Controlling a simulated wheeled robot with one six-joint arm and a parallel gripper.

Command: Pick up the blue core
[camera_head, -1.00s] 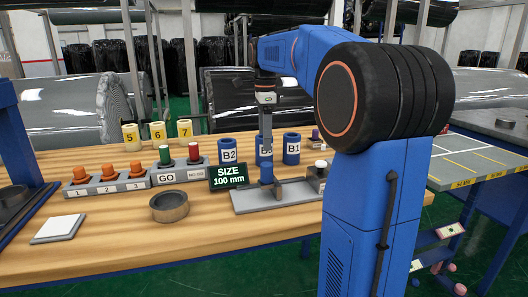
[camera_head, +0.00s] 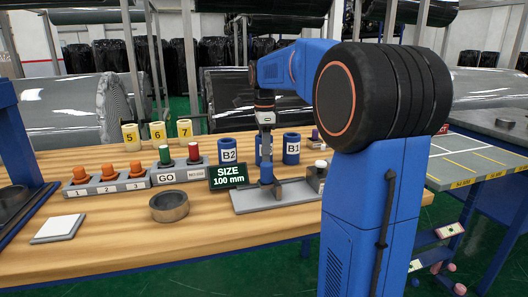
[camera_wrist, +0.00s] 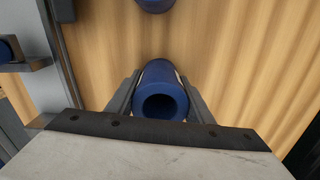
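Three blue cores stand upright on the wooden table in the head view: one labelled B2 (camera_head: 228,150), one labelled B1 (camera_head: 291,148), and a middle one (camera_head: 258,142) mostly hidden behind my gripper, its label covered. My gripper (camera_head: 265,152) points down at the middle core. In the wrist view a blue core (camera_wrist: 160,92), open end towards the camera, lies between my two fingers (camera_wrist: 158,98). Thin light gaps seem to show beside it, so the fingers look open around it. Another blue core (camera_wrist: 154,4) shows at the top edge.
A grey fixture with a blue post (camera_head: 266,172) stands in front of the cores. A sign reading SIZE 100 mm (camera_head: 228,177) is to its left. A dark ring (camera_head: 169,207), orange buttons (camera_head: 108,172) and yellow numbered cores (camera_head: 158,134) are further left.

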